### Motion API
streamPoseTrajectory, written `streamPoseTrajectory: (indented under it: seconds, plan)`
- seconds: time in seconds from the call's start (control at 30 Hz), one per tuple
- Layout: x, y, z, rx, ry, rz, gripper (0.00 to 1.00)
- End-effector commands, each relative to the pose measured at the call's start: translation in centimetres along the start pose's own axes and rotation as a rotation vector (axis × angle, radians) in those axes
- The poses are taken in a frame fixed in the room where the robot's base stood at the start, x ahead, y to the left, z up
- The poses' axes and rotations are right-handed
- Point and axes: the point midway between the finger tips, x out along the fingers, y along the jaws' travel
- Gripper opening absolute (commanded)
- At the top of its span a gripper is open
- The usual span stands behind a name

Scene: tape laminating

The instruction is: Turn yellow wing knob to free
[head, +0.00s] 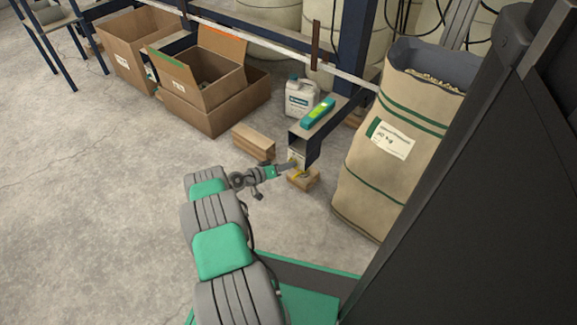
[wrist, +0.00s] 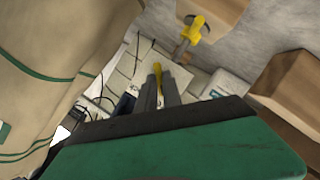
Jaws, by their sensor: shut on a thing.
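My gripper (wrist: 158,92) is shut on a yellow wing knob (wrist: 157,72), whose tip shows between the two fingers in the wrist view. The part of this knob deeper in the jaws is hidden. A second yellow wing-shaped piece (wrist: 191,30) on a brownish stem shows further up, apart from the fingers. In the head view my gripper (head: 289,166) is at the lower end of the dark blue beam (head: 312,150). A small yellow spot (head: 299,174) shows there, just above a wooden block; which knob it is I cannot tell.
A wooden block (head: 303,181) lies under the beam end, and stacked wood (head: 254,142) lies to its left. A white jug (head: 300,97), cardboard boxes (head: 203,90) and a large sack (head: 385,150) stand around. Floor at left is clear.

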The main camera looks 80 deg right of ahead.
Motion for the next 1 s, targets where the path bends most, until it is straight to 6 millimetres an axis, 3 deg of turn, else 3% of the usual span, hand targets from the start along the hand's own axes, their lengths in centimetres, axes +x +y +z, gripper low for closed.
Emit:
streamPoseTrajectory:
  seconds: [0.53,0.57,0.8,1.0]
  plan:
    - [0.02,-0.07,-0.15,-0.021,0.003,0.008,0.00]
    - [0.02,-0.07,-0.16,-0.021,0.003,0.008,0.12]
    - [0.02,-0.05,-0.08,-0.021,0.002,0.008,0.32]
    - [0.01,-0.04,-0.05,-0.021,0.001,0.009,0.32]
